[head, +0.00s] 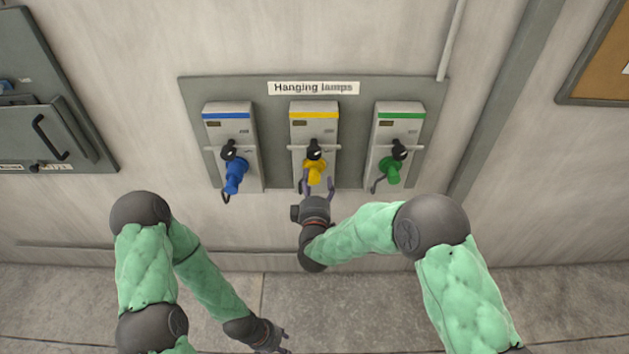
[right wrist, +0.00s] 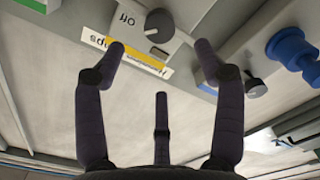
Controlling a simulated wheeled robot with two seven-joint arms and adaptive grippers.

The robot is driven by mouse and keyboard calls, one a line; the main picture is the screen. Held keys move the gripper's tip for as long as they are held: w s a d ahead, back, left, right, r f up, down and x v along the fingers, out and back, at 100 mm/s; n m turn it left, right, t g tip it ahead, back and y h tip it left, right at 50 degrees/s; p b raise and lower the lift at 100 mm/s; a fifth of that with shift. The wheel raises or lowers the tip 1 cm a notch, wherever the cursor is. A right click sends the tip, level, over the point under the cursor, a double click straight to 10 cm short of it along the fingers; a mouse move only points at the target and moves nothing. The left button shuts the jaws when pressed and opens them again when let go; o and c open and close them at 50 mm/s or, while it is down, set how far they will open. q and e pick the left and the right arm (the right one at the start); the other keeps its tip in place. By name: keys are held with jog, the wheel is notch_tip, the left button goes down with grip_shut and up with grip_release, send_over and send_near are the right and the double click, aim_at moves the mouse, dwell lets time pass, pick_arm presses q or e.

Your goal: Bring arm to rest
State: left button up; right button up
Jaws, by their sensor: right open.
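My right gripper (head: 318,186) is open in front of the wall panel, its fingertips just below the yellow plug (head: 315,172) of the middle lamp box (head: 314,133). In the right wrist view the open fingers (right wrist: 160,50) have nothing held between them. That view shows a box with a dark knob (right wrist: 160,25) beyond the fingertips and a blue plug (right wrist: 290,48) at the right. My left gripper (head: 272,342) hangs low near the bottom edge of the head view; its fingers are too small to read.
The panel (head: 265,92) labelled "Hanging lamps" also bears a box with a blue plug (head: 235,177) and one with a green plug (head: 389,170). A grey cabinet (head: 40,90) is at left, a board (head: 600,65) at right. Bare wall and floor lie below.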

dwell(0.3)
jog(key=s+d+f+m+g+y+b, duration=0.1)
jog(key=s+d+f+m+g, duration=0.2)
jog(key=f, duration=0.6)
jog(key=s+d+f+m+g+b, duration=0.1)
jog(key=s+d+f+m+g, duration=0.2)
jog(key=f, duration=0.5)
jog(key=s+d+f+m+g+y+b, duration=0.1)
jog(key=s+f+g, duration=0.3)
jog(key=f, duration=0.5)
jog(key=s+d+f+m+g+y+b, duration=0.1)
jog(key=s+f+m+g, duration=0.2)
jog(key=s, duration=0.9)
jog(key=s+d+f+m+g+y+b, duration=0.1)
jog(key=s+f+m+g, duration=0.3)
jog(key=s+f, duration=0.4)
jog(key=s+m, duration=0.1)
jog(key=s, duration=0.3)
jog(key=shift+d+f+g, duration=0.15)
jog(key=shift+d+g, duration=0.15)
